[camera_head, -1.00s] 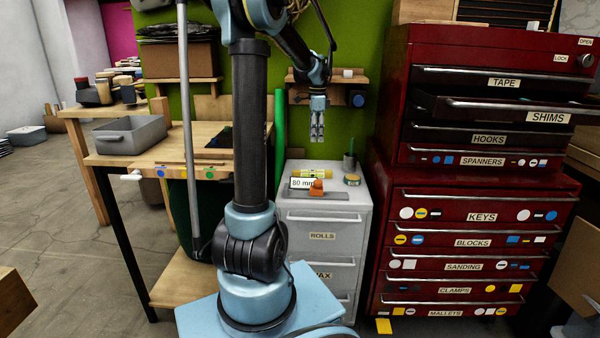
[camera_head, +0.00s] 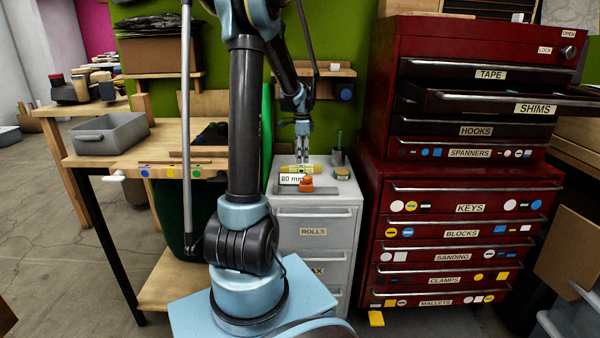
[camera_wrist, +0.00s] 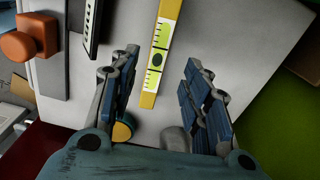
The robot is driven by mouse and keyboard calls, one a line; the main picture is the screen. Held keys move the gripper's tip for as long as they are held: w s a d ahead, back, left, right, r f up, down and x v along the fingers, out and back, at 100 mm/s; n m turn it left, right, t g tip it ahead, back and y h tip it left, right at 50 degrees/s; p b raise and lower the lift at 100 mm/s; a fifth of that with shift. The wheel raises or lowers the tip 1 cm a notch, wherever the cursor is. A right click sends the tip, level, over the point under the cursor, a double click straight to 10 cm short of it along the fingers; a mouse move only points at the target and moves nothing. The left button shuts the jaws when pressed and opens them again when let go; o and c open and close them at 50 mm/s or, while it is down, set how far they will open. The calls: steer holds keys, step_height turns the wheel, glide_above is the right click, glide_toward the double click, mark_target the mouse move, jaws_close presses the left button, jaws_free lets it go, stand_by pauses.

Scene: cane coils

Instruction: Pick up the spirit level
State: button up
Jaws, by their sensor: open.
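The spirit level is a yellow bar with a pale green, marked middle. It lies on top of the grey drawer cabinet, and in the wrist view the spirit level (camera_wrist: 160,55) runs up and down, ahead of and between my fingers. My gripper (camera_head: 302,158) is open and points down just above the level (camera_head: 313,169) in the head view. In the wrist view my gripper (camera_wrist: 158,85) has its two blue fingers wide apart with nothing between their tips but the cabinet top and the level's near end. I cannot tell the exact height gap.
An orange-knobbed block (camera_head: 307,184) and an "80 mm" label (camera_head: 290,179) stand in front of the level. A round tin (camera_head: 342,174) and a dark cup (camera_head: 338,157) stand to its right. The red tool cabinet (camera_head: 470,180) rises close on the right, its SHIMS drawer pulled out.

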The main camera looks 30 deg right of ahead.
mark_target(301, 166)
steer(key=shift+a+f, duration=0.2)
steer(key=shift+f, duration=2.6)
jaws_close()
